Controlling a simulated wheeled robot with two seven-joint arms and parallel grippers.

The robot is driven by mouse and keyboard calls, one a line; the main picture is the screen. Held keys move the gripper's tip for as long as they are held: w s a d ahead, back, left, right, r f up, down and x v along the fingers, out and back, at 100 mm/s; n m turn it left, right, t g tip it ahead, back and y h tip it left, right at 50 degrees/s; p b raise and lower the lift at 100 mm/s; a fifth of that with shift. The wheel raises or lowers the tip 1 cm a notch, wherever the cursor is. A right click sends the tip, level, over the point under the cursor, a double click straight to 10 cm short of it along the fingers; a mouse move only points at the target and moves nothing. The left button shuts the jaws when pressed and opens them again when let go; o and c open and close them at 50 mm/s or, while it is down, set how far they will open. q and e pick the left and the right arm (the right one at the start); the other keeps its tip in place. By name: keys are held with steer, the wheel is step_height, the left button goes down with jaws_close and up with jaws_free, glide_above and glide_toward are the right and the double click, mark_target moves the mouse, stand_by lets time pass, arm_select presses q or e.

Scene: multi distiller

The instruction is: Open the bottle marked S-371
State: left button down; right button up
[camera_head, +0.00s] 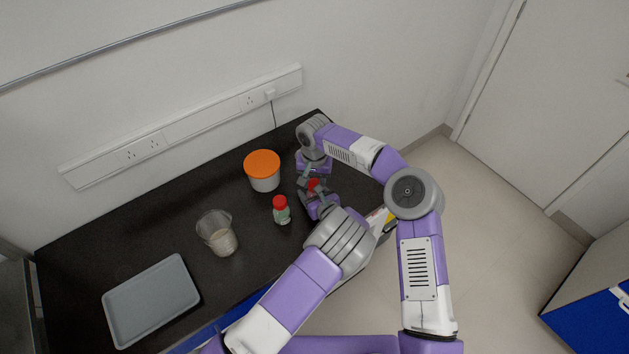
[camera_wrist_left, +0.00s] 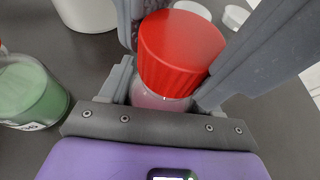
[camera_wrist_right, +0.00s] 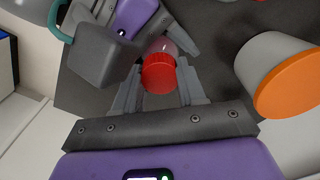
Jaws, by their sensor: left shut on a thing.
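A small red-capped bottle (camera_head: 313,184) is upright between my two grippers; its label is hidden, so I cannot read any mark. My left gripper (camera_head: 309,197) is shut on its clear body, below the red cap (camera_wrist_left: 180,45). My right gripper (camera_head: 306,178) comes from the far side, its fingers at either side of the cap (camera_wrist_right: 159,74); I cannot tell whether they press on it. A second bottle (camera_head: 282,213), with a red cap and green contents, stands to the left. It also shows in the left wrist view (camera_wrist_left: 30,92), its label unreadable.
A white tub with an orange lid (camera_head: 262,170) stands behind the green bottle. The wall lies behind.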

steer(key=c, duration=0.4)
steer(key=n, duration=0.4)
steer(key=shift+c, duration=0.2)
steer(key=n, duration=0.3)
steer(key=shift+r, duration=0.1)
steer(key=n, duration=0.6)
steer(key=shift+n, duration=0.3)
steer(key=o, duration=1.2)
steer(key=shift+c, duration=0.2)
